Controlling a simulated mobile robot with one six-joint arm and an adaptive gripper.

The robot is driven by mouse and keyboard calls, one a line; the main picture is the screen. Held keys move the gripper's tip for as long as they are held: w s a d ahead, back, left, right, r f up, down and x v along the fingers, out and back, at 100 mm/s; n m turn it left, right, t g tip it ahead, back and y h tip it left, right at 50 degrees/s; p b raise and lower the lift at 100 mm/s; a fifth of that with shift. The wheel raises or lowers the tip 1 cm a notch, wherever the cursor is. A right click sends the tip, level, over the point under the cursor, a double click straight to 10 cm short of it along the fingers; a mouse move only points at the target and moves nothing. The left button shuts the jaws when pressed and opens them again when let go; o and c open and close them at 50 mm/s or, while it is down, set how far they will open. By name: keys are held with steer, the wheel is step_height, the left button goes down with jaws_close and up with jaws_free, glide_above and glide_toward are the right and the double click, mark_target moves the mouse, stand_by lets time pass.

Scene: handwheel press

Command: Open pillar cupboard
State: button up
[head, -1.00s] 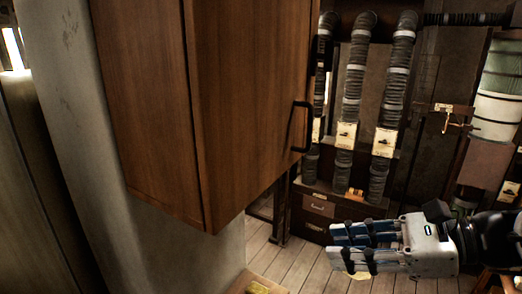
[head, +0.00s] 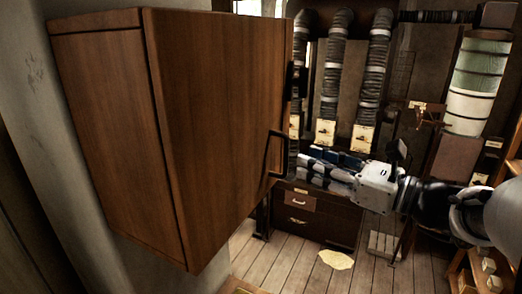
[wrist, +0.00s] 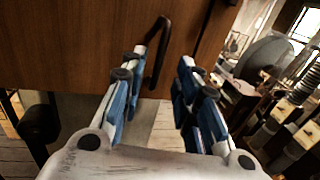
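The brown wooden pillar cupboard (head: 205,120) hangs on the grey pillar, and its door looks shut. A dark bar handle (head: 278,155) stands out near the door's right edge. The handle also shows in the wrist view (wrist: 160,52), upright and slightly tilted. My gripper (head: 304,166) is just right of the handle, fingers pointing left towards it. In the wrist view my gripper (wrist: 163,60) has its blue-padded fingers spread, with the handle seen between the tips, closer to the left finger. Whether the handle is truly between the fingers in depth, or touched, I cannot tell.
Ribbed dark pipes (head: 374,68) with pale switch plates stand behind, above a dark drawer cabinet (head: 300,212). A green and white cylinder (head: 472,85) is at the right. Plank floor (head: 285,262) lies open below. The grey pillar (head: 30,90) is on the left.

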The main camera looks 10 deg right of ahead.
mark_target(285, 171)
steer(key=p+x, duration=0.1)
steer(key=x, duration=0.6)
steer(key=shift+w, duration=0.15)
steer(key=shift+c, duration=0.4)
jaws_close()
